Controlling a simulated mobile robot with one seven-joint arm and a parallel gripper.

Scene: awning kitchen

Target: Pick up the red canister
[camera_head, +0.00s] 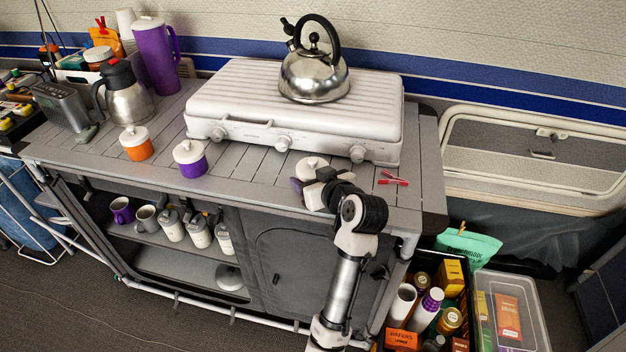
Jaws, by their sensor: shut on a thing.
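A white-lidded canister (310,165) is at the front right of the grey counter, mostly hidden behind my gripper. Only its lid shows clearly; a small purplish patch shows below it at the left, and I cannot tell its body colour surely. My gripper (316,184) is shut on this canister, its fingers partly hidden by my wrist. I cannot tell whether the canister touches the counter. An orange canister (138,149) and a purple canister (192,167), both with white lids, stand to the left. No clearly red canister shows.
A white stove (240,105) with a steel kettle (314,80) stands just behind my gripper. Red clips (392,179) lie to the right. A steel jug (128,98) and purple pitcher (153,60) are at left. A full crate (463,300) stands on the floor at right.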

